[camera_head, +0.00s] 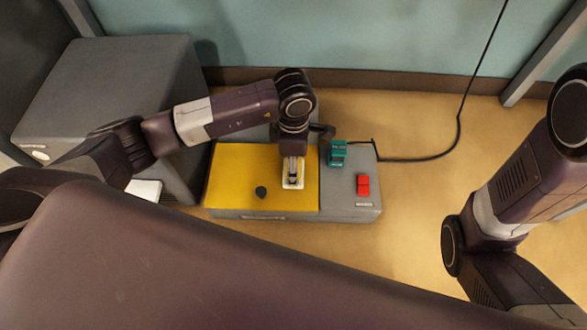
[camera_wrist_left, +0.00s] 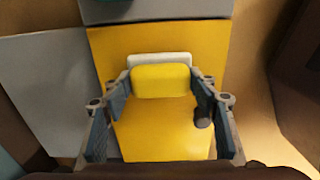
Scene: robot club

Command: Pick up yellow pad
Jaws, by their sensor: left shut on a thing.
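The yellow pad (camera_wrist_left: 161,80) is a small rounded block between the fingertips of my left gripper in the left wrist view. My left gripper (camera_wrist_left: 160,88) is shut on it, with one finger at each side. A white piece (camera_wrist_left: 160,59) shows just behind the pad. In the head view my left gripper (camera_head: 293,180) points down over the right part of a yellow panel (camera_head: 232,168), and its fingers mostly hide the pad. I cannot tell whether the pad touches the white piece. My right gripper is not in view.
The yellow panel belongs to a low grey box (camera_head: 345,207) on the floor. A dark knob (camera_head: 261,192) stands on the panel, left of my gripper. A teal part (camera_head: 337,153) and a red switch (camera_head: 363,185) sit on the right. A black cable (camera_head: 459,130) runs behind. A large grey cabinet (camera_head: 110,90) stands left.

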